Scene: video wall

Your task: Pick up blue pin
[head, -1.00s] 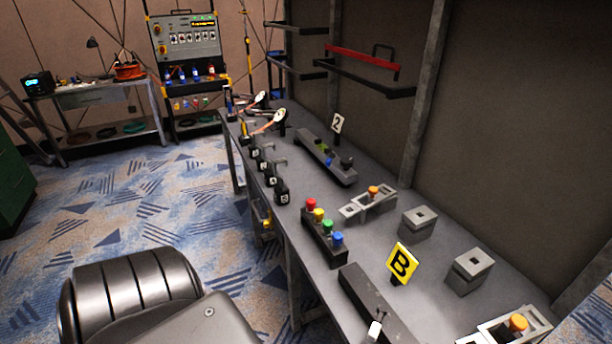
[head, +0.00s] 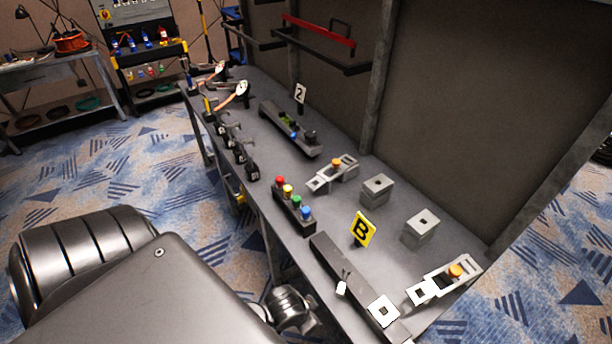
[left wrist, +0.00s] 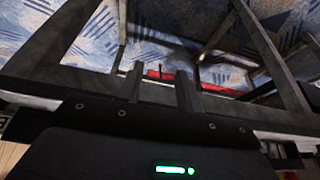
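The blue pin (head: 306,213) stands upright at the near end of a dark block (head: 292,210). A green, a yellow and a red pin stand in the same block, in a row going back. The block sits at the front edge of the grey workbench (head: 340,222). My left gripper (left wrist: 160,78) shows in the left wrist view with its two dark fingers apart and nothing between them. It is not seen in the head view, so its distance to the pin cannot be told. My right gripper is in neither view.
A yellow "B" sign (head: 363,230), grey socket blocks (head: 377,190) and a long dark bar (head: 350,280) are on the bench. A dark holder (head: 290,128) with another blue item is farther back. A wall (head: 465,110) bounds the bench behind.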

